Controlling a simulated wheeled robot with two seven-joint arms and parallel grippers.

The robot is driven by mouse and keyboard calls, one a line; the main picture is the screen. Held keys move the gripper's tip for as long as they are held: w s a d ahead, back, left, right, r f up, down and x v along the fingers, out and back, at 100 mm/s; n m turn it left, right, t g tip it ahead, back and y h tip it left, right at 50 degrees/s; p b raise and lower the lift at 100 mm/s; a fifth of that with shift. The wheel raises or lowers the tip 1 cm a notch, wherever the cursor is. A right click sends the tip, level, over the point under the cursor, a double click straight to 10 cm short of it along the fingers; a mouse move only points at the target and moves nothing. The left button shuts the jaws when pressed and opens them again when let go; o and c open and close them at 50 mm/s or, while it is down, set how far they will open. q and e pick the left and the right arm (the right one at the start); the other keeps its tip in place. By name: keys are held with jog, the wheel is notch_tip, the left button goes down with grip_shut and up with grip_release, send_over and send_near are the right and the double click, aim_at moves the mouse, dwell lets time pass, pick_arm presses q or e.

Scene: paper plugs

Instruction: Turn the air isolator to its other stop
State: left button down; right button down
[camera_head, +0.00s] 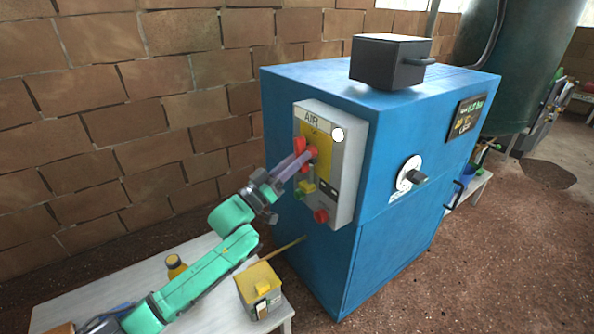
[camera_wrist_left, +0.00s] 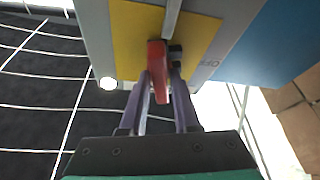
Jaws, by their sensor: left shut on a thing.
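The air isolator is a red handle (camera_head: 299,146) on a yellow plate (camera_head: 322,143). The plate is on a grey box marked AIR on the blue cabinet's side. My left gripper (camera_head: 303,158) reaches the handle from the lower left. In the left wrist view the red handle (camera_wrist_left: 157,56) stands between the purple fingers (camera_wrist_left: 162,80), which are shut on it. The fingers hide part of the handle in the head view. My right gripper is not in view.
The grey box also bears a green button (camera_head: 299,195), a yellow block (camera_head: 306,186), a red knob (camera_head: 321,216) and a white round lamp (camera_head: 338,134). The blue cabinet (camera_head: 390,230) has a dial (camera_head: 408,173). A yellow-topped box (camera_head: 259,291) stands on the pale table (camera_head: 70,306) below my arm.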

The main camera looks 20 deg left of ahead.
pick_arm(q)
jog(key=shift+m+g+h+b, duration=0.4)
jog(key=shift+m+h, duration=0.2)
jog(key=shift+m, duration=0.65)
jog(key=shift+m+g+h+b, duration=0.3)
jog(key=shift+m+h+b, duration=0.25)
jog(key=shift+m, duration=0.7)
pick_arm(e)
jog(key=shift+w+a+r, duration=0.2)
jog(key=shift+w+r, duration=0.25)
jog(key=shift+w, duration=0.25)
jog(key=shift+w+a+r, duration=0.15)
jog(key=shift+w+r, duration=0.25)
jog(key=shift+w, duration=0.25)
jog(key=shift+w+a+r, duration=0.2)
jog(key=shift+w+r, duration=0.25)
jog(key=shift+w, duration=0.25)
pick_arm(q)
jog(key=c, duration=0.8)
grip_release()
jog(key=shift+o, duration=0.2)
jog(key=shift+a, duration=0.1)
